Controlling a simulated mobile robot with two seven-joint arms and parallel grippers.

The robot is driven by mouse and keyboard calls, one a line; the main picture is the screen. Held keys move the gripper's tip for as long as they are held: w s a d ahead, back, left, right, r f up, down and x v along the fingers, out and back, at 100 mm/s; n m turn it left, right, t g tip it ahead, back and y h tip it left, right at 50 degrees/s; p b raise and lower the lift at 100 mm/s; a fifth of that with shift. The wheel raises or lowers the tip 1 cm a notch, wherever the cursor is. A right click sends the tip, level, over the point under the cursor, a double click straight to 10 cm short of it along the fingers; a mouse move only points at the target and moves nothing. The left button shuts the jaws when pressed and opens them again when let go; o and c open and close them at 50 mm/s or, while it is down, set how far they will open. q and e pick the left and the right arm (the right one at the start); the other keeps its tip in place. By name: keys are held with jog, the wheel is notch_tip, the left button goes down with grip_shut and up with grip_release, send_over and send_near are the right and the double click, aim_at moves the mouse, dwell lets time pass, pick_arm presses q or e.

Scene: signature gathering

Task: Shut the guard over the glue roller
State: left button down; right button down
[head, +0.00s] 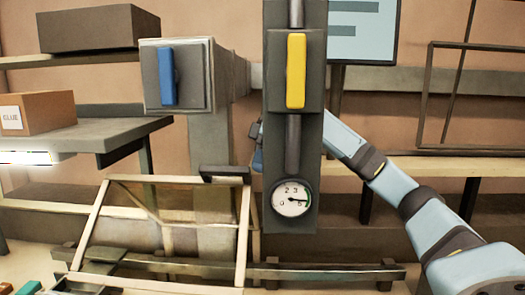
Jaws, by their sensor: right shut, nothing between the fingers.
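A see-through guard with a pale frame (243,235) stands at the lower left in the head view. Its front face leans, with its top edge farther back than its bottom edge. A dark handle-like block (225,174) sits at its top right corner. I cannot clearly make out the glue roller behind it. My right arm comes in from the right and passes behind the dark upright panel. My right gripper (257,150) shows only in part past the panel's left edge, above and right of the guard. It is shut and empty, apart from the guard. My left gripper is out of view.
The dark upright panel (292,150) carries a yellow lever (296,70) and a round gauge (292,200). A grey box with a blue lever (167,76) is left of it. Shelves with boxes (38,112) are at left. A dark rail (330,274) runs along the bottom.

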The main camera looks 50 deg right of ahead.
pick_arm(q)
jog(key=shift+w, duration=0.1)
pick_arm(e)
jog(key=shift+x, duration=2.4)
jog(key=shift+w, duration=0.15)
